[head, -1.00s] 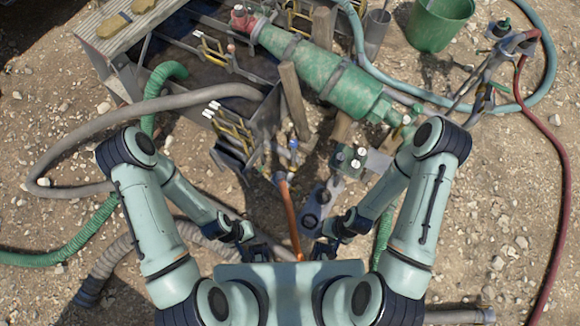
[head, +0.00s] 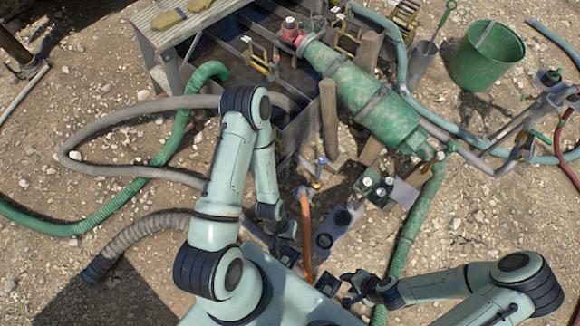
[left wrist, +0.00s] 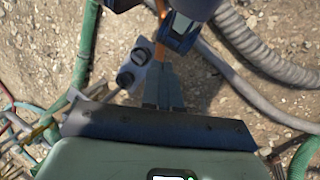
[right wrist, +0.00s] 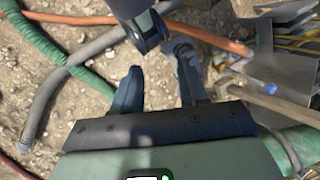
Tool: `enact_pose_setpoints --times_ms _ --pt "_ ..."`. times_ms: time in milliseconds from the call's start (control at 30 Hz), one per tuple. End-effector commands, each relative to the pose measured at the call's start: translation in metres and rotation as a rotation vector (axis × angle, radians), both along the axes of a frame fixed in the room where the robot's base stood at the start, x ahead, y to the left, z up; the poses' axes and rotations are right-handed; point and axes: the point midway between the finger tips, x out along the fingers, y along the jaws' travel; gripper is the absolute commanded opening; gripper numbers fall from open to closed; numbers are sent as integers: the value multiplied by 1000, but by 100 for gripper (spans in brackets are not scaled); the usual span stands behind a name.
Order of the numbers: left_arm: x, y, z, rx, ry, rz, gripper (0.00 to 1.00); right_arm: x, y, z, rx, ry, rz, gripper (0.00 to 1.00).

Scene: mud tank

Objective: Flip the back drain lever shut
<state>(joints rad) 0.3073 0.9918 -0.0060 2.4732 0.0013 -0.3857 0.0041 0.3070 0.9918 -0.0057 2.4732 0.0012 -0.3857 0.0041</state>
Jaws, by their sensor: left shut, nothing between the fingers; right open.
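Small valve fittings with blue parts (head: 318,172) sit at the near end of the dark tank (head: 302,128), above an orange hose. I cannot tell which is the back drain lever, or its position. A blue-tipped handle (right wrist: 268,88) shows at the right of the right wrist view. My left gripper (head: 286,254) is shut and empty, low beside the orange hose and apart from the fittings; its fingers (left wrist: 163,86) are together in the left wrist view. My right gripper (head: 350,290) is open and empty, right of the hose; its spread fingers (right wrist: 157,85) show in the right wrist view.
The orange hose (head: 306,225) runs between my grippers. A green cylinder (head: 362,95) lies right of the tank, with a wooden post (head: 329,115) between. A grey hose (head: 110,172) and green hose (head: 178,140) curve on the left. A green bucket (head: 487,55) stands back right.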

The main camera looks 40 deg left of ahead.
Motion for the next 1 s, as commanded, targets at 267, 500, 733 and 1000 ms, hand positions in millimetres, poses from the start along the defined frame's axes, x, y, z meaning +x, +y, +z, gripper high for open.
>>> enact_pose_setpoints --times_ms 267,500,733,1000 --pt "32 32 -78 144 -87 -63 0 -10 -1 -42 -6 -8 -7 70" --pt "142 99 -186 473 -304 -234 0 -2 -4 -109 -20 -57 -24 70" --pt "215 123 -213 653 -424 -331 0 8 -6 -139 -29 -88 -33 70" --pt "224 126 -210 675 -439 -342 0 9 -6 -138 -30 -93 -34 70"
